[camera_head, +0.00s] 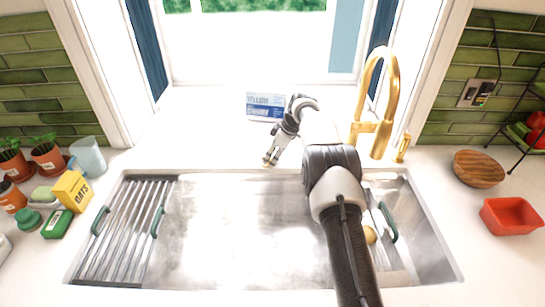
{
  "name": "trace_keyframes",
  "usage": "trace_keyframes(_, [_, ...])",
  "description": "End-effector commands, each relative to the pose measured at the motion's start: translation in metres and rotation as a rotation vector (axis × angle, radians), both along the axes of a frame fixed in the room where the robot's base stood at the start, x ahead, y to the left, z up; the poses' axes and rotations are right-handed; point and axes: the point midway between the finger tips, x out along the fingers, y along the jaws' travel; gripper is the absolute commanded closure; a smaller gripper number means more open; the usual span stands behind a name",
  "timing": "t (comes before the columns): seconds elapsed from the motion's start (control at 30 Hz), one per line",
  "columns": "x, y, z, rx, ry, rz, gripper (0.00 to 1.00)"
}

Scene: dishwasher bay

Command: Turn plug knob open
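My gripper (270,160) points down at the back rim of the steel sink (225,225), left of the gold faucet (384,90). Its fingertips are small and close to the rim; I cannot tell whether they are apart or touch anything. No plug knob shows clearly; one at the fingertips could be hidden by them. A small gold knob-like fitting (402,149) stands on the counter just right of the faucet, apart from my gripper. A round yellowish thing (370,235) shows in the sink's right part, partly behind my arm.
A roll-up rack (130,230) with green handles covers the sink's left side. A blue-and-white box (265,107) stands behind my gripper on the sill. Pots, an oats box (72,190) and a red bowl (511,215) flank the sink. The sink's middle is clear.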

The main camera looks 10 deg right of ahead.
Motion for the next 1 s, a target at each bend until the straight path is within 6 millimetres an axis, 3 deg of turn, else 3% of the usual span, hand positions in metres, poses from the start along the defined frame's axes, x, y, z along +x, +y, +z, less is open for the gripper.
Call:
trace_keyframes(0.17, [-0.001,-0.004,0.011,0.0,-0.002,-0.001,0.69])
trace_keyframes(0.5, [-0.016,-0.026,0.074,-0.001,-0.003,-0.001,0.69])
trace_keyframes(0.7, [-0.023,-0.035,0.102,-0.001,-0.001,0.0,0.69])
trace_keyframes(1.0, [-0.025,-0.039,0.111,-0.001,0.001,0.0,0.69])
